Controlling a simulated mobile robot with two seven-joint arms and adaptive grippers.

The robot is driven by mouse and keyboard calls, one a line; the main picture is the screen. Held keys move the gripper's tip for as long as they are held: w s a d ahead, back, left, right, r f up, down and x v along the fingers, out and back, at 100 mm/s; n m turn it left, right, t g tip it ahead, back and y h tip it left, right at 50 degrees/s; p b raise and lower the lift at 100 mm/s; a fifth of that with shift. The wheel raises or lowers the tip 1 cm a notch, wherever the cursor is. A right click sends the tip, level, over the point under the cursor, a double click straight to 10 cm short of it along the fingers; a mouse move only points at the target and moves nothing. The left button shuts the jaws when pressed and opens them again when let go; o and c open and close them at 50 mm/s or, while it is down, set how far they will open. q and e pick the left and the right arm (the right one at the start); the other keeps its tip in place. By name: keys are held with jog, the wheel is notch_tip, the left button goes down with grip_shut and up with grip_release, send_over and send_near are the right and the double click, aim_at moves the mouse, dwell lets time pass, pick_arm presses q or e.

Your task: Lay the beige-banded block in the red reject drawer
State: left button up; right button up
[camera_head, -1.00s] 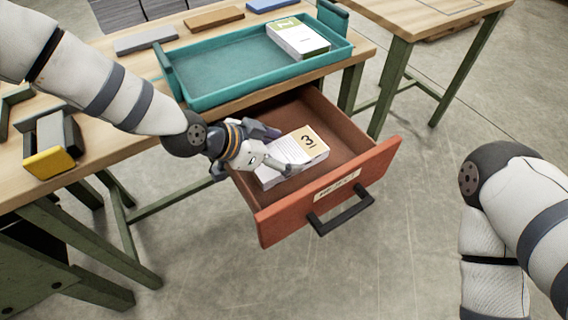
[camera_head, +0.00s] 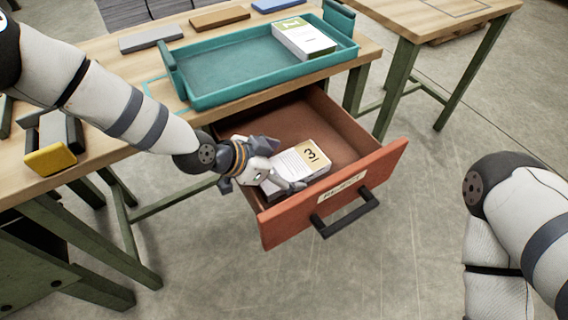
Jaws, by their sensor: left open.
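The beige-banded block (camera_head: 305,158), white with a dark "3" on its beige end, lies flat inside the open red reject drawer (camera_head: 345,196). It rests on the drawer floor toward the front left. My left gripper (camera_head: 292,182) reaches in over the drawer's left side, its fingers at the block's near left edge. It is open; I cannot tell whether a finger touches the block. Part of the block's left end is hidden behind the gripper. My right arm shows at the right edge, but its gripper is out of view.
A teal tray (camera_head: 225,95) with a green-banded block (camera_head: 303,38) stands on the wooden table above the drawer. Grey (camera_head: 150,38), brown (camera_head: 219,17) and blue pieces lie behind it. A yellow-fronted holder (camera_head: 50,159) sits at left. The drawer's right and back floor is clear.

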pick_arm(q)
jog(key=shift+r, duration=0.3)
jog(key=p+v, duration=0.2)
jog(key=v, duration=1)
jog(key=shift+p, duration=0.3)
pick_arm(e)
jog(key=shift+w+r+t, duration=0.15)
jog(key=shift+w+r, duration=0.25)
jog(key=shift+r, duration=0.2)
jog(key=shift+w+r+t, duration=0.15)
jog(key=shift+w+r, duration=0.25)
jog(key=shift+r, duration=0.2)
pick_arm(q)
jog(key=shift+f, duration=0.15)
